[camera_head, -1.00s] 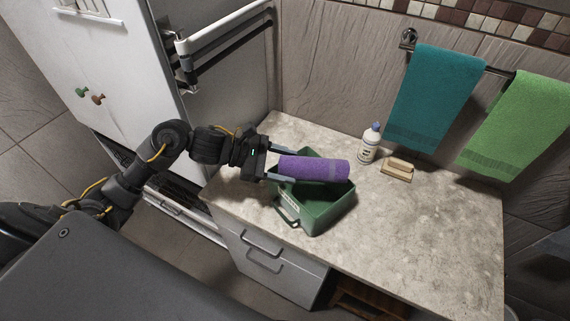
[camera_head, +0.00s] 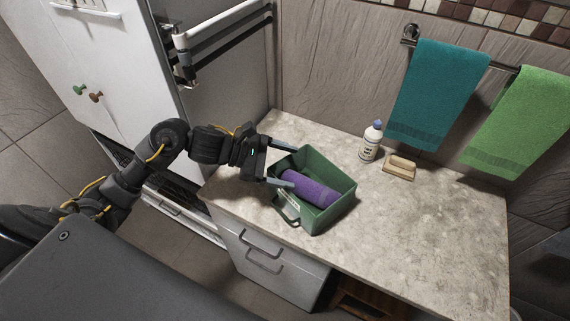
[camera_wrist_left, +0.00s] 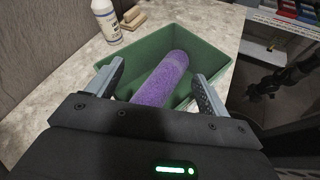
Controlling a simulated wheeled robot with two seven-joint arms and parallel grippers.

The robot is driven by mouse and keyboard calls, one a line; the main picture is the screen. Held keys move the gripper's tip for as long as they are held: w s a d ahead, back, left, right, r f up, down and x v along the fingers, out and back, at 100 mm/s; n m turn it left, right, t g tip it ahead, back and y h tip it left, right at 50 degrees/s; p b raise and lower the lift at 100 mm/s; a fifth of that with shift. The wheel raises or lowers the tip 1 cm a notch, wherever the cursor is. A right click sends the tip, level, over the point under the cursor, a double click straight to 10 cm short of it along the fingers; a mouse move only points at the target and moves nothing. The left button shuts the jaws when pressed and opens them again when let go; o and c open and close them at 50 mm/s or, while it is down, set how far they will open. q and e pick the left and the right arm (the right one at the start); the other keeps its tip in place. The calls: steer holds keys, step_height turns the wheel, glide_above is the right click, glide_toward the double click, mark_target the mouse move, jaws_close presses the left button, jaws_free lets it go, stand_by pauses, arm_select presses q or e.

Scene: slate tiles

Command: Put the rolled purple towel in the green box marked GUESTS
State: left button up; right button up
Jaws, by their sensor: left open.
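The rolled purple towel (camera_head: 311,187) lies inside the green box (camera_head: 338,205) on the stone counter, tilted along the box's floor. It also shows in the left wrist view (camera_wrist_left: 162,80), lying in the box (camera_wrist_left: 205,52) between and beyond my fingers. My left gripper (camera_head: 283,166) is open, with its fingertips apart at the box's left side, and it holds nothing. It also shows in the left wrist view (camera_wrist_left: 157,78). A pale label is on the box's front side, too small to read. My right gripper does not show.
A white bottle (camera_head: 370,145) and a wooden brush (camera_head: 399,167) stand behind and right of the box on the counter (camera_head: 420,230). Teal (camera_head: 436,95) and green (camera_head: 520,125) towels hang on a wall rail. The counter's right part is clear.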

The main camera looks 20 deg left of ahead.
arm_select(q)
steer(key=r+b+v, duration=0.1)
steer(key=b+v, duration=0.1)
steer(key=v, duration=1)
stand_by(0.6)
